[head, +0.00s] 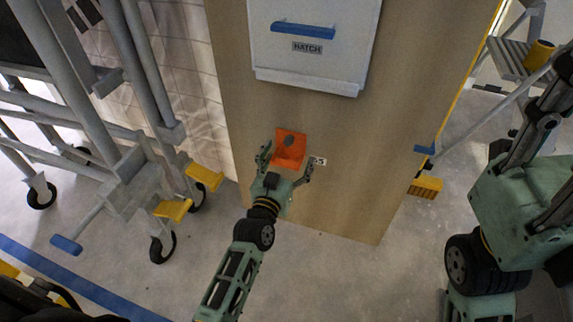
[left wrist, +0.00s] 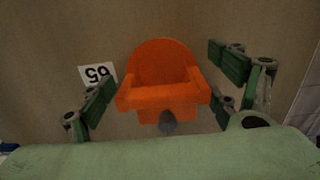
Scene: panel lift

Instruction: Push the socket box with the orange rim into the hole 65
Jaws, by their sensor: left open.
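The orange socket box (head: 290,146) is at the lower part of the tan panel, beside a small white number label (head: 319,161). In the left wrist view the orange piece (left wrist: 163,66) has a rounded back, raised sides and a grey round part at its front. The label (left wrist: 97,75) there reads 65, upside down. My left gripper (head: 286,160) is open, its fingers to either side of the orange piece. I cannot tell whether they touch it. The hole is not visible behind the orange piece. My right arm (head: 520,205) shows at the right; its gripper is out of view.
A white hatch (head: 312,60) with a blue handle is higher on the panel (head: 350,195). A grey wheeled frame (head: 125,180) with yellow pedals stands at the left. A yellow block (head: 426,187) is by the panel's right edge. Floor before the panel is clear.

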